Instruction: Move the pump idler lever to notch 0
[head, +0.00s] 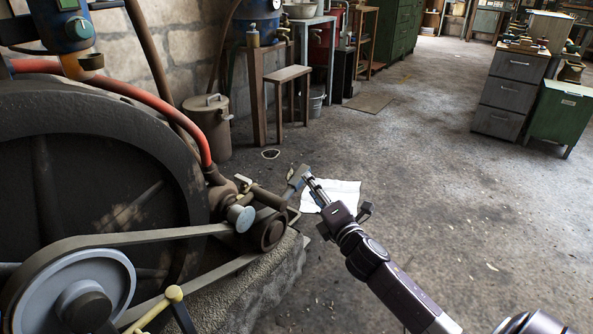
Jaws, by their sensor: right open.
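A lever with a pale yellow ball knob (174,294) and a pale yellow bar sits at the lower left, beside the belt (165,237). It looks like the pump idler lever, but I see no label or notch numbers. The belt runs from a grey pulley (75,290) to a small dark pulley (270,232) at the pump. My right gripper (307,183) is open and empty, just right of the pump, well apart from the yellow knob. Whether it touches the pump parts I cannot tell. My left gripper is not in view.
A big dark flywheel (85,150) and a red hose (150,120) fill the left. A stone plinth (255,290) stands under the pump. A white sheet (343,193) lies on the floor behind my right gripper. The floor to the right is open up to the cabinets (510,90).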

